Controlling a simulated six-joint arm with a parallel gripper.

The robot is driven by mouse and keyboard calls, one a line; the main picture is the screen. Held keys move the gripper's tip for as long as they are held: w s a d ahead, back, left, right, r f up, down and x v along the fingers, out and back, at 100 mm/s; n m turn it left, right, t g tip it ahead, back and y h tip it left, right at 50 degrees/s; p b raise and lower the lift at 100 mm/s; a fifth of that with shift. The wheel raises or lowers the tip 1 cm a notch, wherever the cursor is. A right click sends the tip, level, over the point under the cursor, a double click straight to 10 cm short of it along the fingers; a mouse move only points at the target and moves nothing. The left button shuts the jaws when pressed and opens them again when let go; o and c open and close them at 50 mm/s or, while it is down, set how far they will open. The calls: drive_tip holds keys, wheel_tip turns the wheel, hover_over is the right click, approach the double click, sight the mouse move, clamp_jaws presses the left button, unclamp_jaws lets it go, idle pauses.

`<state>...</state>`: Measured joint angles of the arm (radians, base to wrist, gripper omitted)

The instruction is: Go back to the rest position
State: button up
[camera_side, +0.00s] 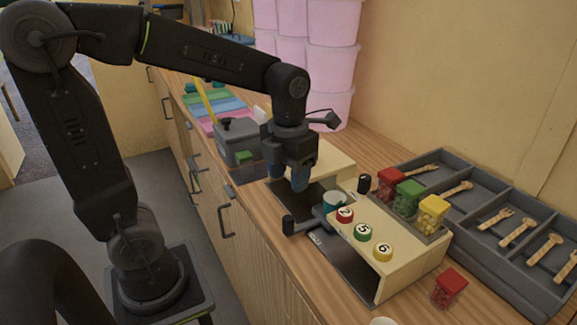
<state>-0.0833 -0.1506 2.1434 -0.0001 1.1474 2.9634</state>
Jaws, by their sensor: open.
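A grey divided tray (483,219) with wooden pieces lies at the right. A loose red container (449,287) stands near the front. A grey bin (238,141) and coloured sheets (217,103) are behind my gripper. Pink tubs (331,65) are stacked by the wall.

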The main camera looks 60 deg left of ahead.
drive_tip(key=shift+r, duration=0.85)
drive_tip(key=s+d+n+t, duration=0.1)
drive_tip(key=s+n, duration=0.3)
drive_tip(key=n, duration=1.2)
drive_tip(key=s+d+r+n+t, duration=0.1)
drive_tip(key=s+n+t, duration=0.3)
drive_tip(key=n, duration=1.3)
drive_tip(key=shift+s+d+t, duration=0.2)
drive_tip(key=shift+t, duration=0.1)
drive_tip(key=shift+r, duration=0.1)
